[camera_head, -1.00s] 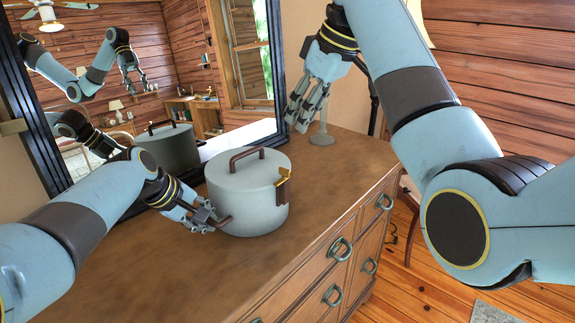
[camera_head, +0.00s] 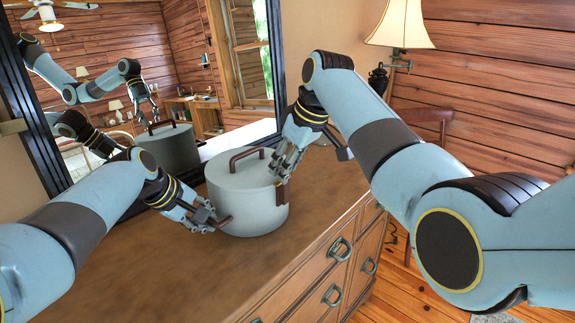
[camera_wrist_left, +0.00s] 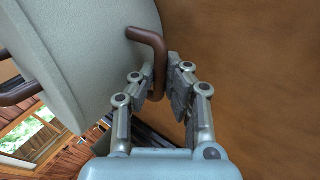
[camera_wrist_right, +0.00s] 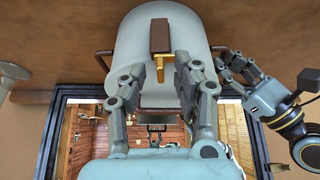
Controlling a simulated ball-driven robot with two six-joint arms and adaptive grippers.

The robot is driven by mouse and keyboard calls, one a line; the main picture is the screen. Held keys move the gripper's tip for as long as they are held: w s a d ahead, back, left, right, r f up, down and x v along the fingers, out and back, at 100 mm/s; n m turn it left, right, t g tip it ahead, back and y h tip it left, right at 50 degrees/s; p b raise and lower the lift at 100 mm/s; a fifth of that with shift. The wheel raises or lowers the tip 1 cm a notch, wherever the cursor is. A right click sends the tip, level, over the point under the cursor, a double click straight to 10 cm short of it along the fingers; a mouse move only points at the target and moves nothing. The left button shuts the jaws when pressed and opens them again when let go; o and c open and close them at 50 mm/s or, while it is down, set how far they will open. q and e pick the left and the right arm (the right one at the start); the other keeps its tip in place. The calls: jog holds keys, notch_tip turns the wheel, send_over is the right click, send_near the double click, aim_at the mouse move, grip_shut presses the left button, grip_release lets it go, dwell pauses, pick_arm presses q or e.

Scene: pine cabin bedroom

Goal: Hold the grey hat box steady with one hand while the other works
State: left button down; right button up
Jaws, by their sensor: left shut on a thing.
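The grey hat box (camera_head: 245,212) stands upright on the dresser, with its lid on. A brown handle (camera_head: 247,156) arches over the lid. My left gripper (camera_head: 216,221) is shut on the box's brown side handle, which shows in the left wrist view (camera_wrist_left: 157,52) between the fingers. My right gripper (camera_head: 279,177) is at the box's right side, fingers pointing down. In the right wrist view its fingers (camera_wrist_right: 158,80) are apart and empty, close to a brown and brass latch (camera_wrist_right: 160,36). Whether they touch the latch is unclear.
The dresser top (camera_head: 140,270) is clear in front of the box. A large dark-framed mirror (camera_head: 276,65) stands close behind and reflects the box and my arms. A lamp (camera_head: 401,25) and a chair (camera_head: 424,118) stand beyond my right arm.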

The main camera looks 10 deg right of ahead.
grip_shut()
dwell(0.4)
jog(key=m, duration=0.2)
jog(key=m+h, duration=0.1)
jog(key=m, duration=0.1)
jog(key=shift+s+a+m+t+h, duration=0.1)
jog(key=shift+a+m+t+h, duration=0.05)
jog(key=shift+m+t+h, duration=0.15)
jog(key=shift+a+m+h, duration=0.1)
jog(key=shift+m+h, duration=0.7)
jog(key=shift+m, duration=1.2)
grip_release()
